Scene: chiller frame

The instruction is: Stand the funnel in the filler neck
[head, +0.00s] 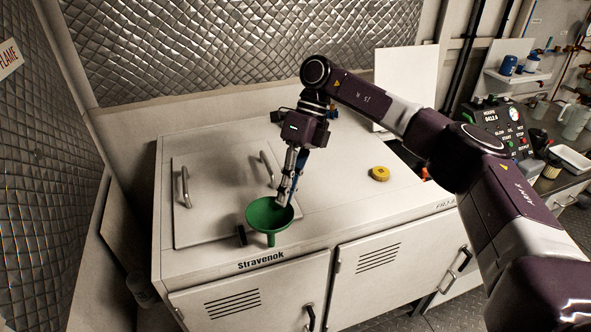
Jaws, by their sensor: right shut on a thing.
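The green funnel (270,217) is above the front of the chiller's white top (330,213), wide mouth up and spout pointing down. It looks slightly tilted. My right gripper (285,193) reaches down from above and is shut on the funnel's rim at its back right. I cannot tell whether the spout tip touches anything. I cannot make out the filler neck for sure; a small dark upright piece (242,235) stands just left of the spout. My left gripper is not in view.
A yellow cap (380,174) lies on the top to the right. A raised lid panel with two handles (185,187) is at the left. A control box (497,132) and a bench with a white tray (573,160) are at the far right. Quilted metal walls close off the left and back.

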